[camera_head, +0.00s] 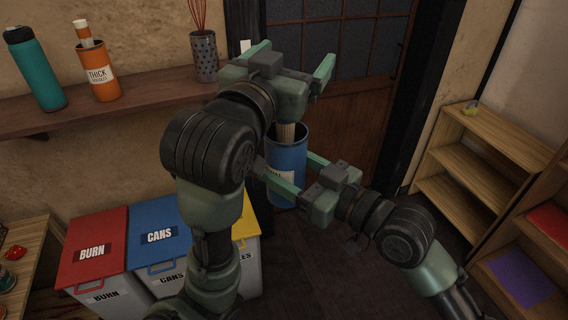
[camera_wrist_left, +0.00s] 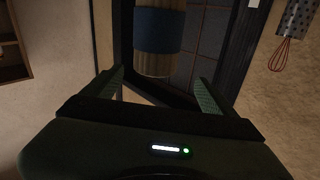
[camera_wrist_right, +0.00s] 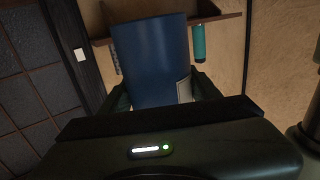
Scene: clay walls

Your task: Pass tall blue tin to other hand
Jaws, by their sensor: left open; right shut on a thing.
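The tall blue tin (camera_head: 289,157) has a pale label and pale contents rising from its top. My right gripper (camera_head: 293,173) is shut on it and holds it upright in the middle of the head view. The tin fills the upper middle of the right wrist view (camera_wrist_right: 150,60), between the fingers.
A wall shelf (camera_head: 130,103) holds a teal bottle (camera_head: 36,72), an orange tin (camera_head: 97,73) and a grey cup (camera_head: 204,58) with a whisk. Red (camera_head: 92,240), blue (camera_head: 157,232) and yellow (camera_head: 243,228) bins stand below. Wooden shelving (camera_head: 470,172) stands at right.

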